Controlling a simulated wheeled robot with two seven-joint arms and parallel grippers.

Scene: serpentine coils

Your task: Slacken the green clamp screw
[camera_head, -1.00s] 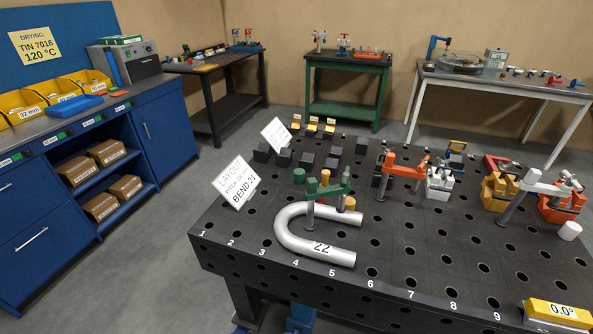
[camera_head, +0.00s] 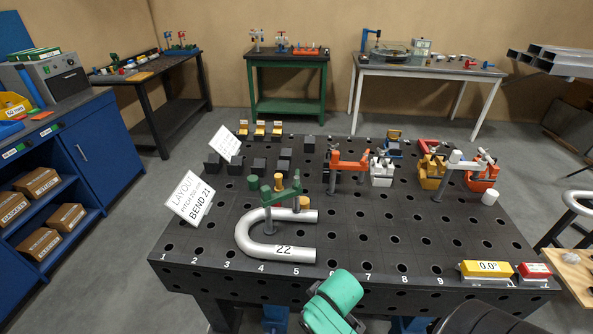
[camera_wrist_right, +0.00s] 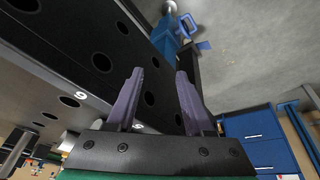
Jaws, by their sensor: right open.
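The green clamp (camera_head: 279,192) stands on the perforated table in the camera_head view, on a grey post within the curve of a silver U-bent pipe (camera_head: 282,252) marked 22. Upright green parts rise from the clamp's arm; which is its screw is too small to tell. My right gripper (camera_wrist_right: 160,73) shows in the camera_wrist_right view, its two purple fingers apart and nothing between them. It is low by the table's side, away from the clamp. My left gripper is not in view.
An orange clamp (camera_head: 349,160) stands further right. A yellow level (camera_head: 487,270) lies at the front right.

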